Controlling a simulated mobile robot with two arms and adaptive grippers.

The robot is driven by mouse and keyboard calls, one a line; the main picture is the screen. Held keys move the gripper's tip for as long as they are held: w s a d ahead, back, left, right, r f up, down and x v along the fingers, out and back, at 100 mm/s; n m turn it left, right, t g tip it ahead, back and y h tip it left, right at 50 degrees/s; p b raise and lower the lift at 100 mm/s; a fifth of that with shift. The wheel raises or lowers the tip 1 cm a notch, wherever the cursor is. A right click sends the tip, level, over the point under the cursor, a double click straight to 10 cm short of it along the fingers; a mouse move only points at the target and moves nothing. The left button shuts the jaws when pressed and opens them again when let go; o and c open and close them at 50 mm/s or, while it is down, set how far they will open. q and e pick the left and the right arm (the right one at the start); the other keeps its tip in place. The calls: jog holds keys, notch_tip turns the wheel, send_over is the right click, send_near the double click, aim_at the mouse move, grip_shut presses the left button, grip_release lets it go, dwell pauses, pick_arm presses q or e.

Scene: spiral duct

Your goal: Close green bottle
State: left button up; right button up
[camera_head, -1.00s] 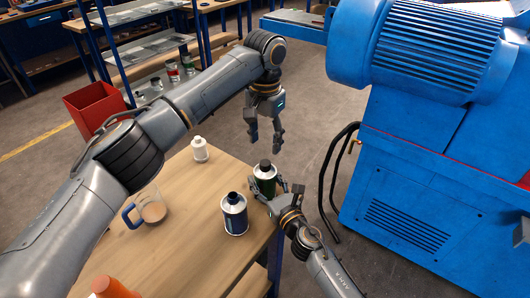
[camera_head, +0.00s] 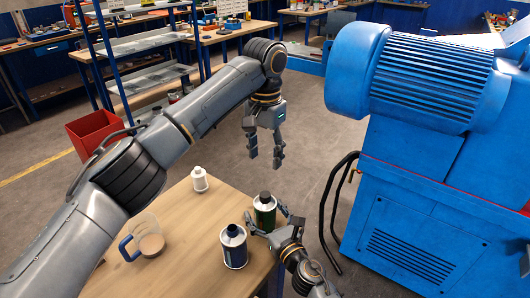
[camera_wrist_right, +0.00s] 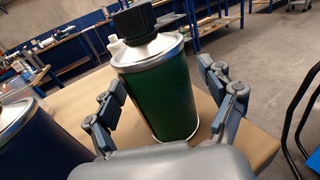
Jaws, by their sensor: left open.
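The green bottle (camera_head: 265,213) stands upright near the table's front right corner, with its black cap (camera_head: 265,196) seated on top. The bottle also shows large in the right wrist view (camera_wrist_right: 165,98), with the cap (camera_wrist_right: 134,22). My right gripper (camera_wrist_right: 168,105) is open, with one finger on each side of the bottle's body and visible gaps; it also shows in the head view (camera_head: 275,226). My left gripper (camera_head: 265,160) is open and empty, pointing down in the air above the bottle's level.
A dark blue bottle (camera_head: 234,250) with a black cap stands close left of the green one. A small white bottle (camera_head: 199,180) and a blue-handled jug (camera_head: 147,238) stand further left on the table (camera_head: 185,267). A large blue machine (camera_head: 430,200) is at right.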

jog(key=v, duration=1.2)
